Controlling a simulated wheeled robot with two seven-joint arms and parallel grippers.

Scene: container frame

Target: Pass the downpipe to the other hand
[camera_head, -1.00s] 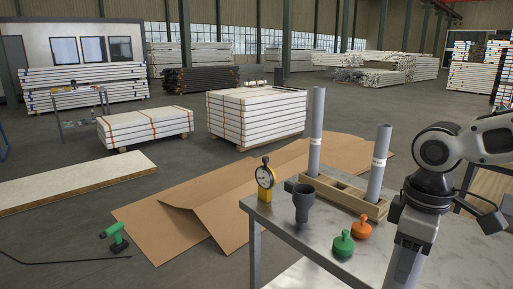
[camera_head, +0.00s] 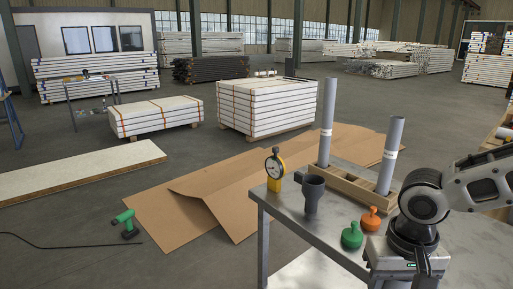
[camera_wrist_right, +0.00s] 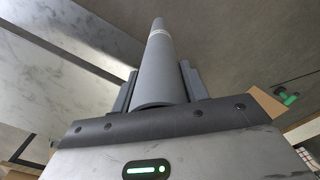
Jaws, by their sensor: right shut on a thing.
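In the right wrist view a grey downpipe (camera_wrist_right: 160,75) with a pale band near its far end runs away from my right gripper (camera_wrist_right: 160,88). The gripper's two dark fingers are shut on the pipe's near end, one on each side. In the head view my right arm comes in from the right, and its gripper body (camera_head: 405,258) is at the lower right, in front of the table. Its fingertips and the held pipe cannot be made out there. My left gripper is not in view.
Two more grey pipes (camera_head: 327,120) (camera_head: 391,155) stand in a wooden rack (camera_head: 350,187) on the metal table (camera_head: 330,222). A yellow dial gauge (camera_head: 275,168), a dark grey fitting (camera_head: 313,197), a green knobbed piece (camera_head: 352,236) and an orange one (camera_head: 371,219) stand beside it.

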